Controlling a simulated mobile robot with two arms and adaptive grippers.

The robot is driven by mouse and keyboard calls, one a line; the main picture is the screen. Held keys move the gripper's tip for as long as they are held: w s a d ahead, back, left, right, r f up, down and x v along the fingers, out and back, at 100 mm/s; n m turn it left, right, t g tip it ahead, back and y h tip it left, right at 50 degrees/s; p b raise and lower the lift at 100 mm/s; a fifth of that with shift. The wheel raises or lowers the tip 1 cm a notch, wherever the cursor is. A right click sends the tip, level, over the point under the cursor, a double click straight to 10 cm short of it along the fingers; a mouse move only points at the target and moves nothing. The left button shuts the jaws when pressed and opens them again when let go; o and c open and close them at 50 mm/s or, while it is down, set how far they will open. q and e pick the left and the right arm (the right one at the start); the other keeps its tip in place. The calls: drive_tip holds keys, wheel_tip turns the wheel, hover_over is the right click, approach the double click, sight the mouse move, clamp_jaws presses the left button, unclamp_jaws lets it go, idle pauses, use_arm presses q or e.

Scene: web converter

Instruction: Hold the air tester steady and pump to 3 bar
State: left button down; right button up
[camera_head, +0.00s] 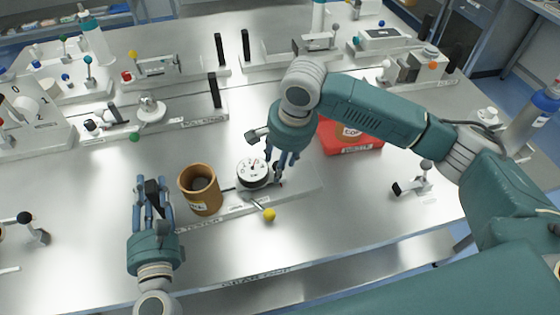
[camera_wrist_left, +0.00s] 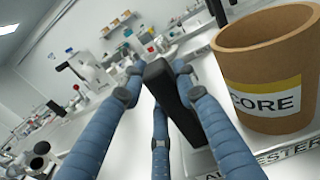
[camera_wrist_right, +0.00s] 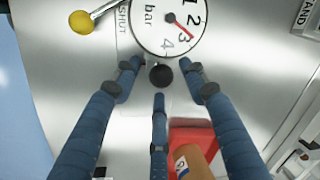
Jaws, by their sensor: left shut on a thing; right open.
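The air tester is a grey base plate (camera_head: 300,186) holding a brown core cylinder (camera_head: 201,190) and a round white gauge (camera_head: 254,173). My left gripper (camera_head: 152,188) is shut on a black upright handle (camera_wrist_left: 172,85) at the tester's left end, beside the core. My right gripper (camera_head: 287,160) is at the gauge's right side. In the right wrist view its open fingers are spread around a small black knob (camera_wrist_right: 161,75) below the gauge; contact is unclear. The gauge's red needle (camera_wrist_right: 182,27) points close to the 3. A yellow-knobbed lever (camera_wrist_right: 82,22) is beside the "SHUT" mark.
A red tray (camera_head: 352,150) with a core in it lies behind my right gripper. Several other fixtures stand toward the back of the metal table. A small black-knobbed piece (camera_head: 413,184) stands to the right. The front table strip is clear.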

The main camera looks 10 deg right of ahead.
drive_tip(key=shift+f, duration=0.1)
clamp_jaws()
drive_tip(key=d, duration=0.7)
drive_tip(key=shift+w, duration=0.25)
unclamp_jaws()
drive_tip(key=shift+a, duration=0.15)
wheel_tip(320, 180, up, 12)
drive_tip(key=s+d, duration=0.1)
drive_tip(key=s, duration=0.1)
drive_tip(key=shift+d, duration=0.3)
drive_tip(key=shift+f, duration=0.1)
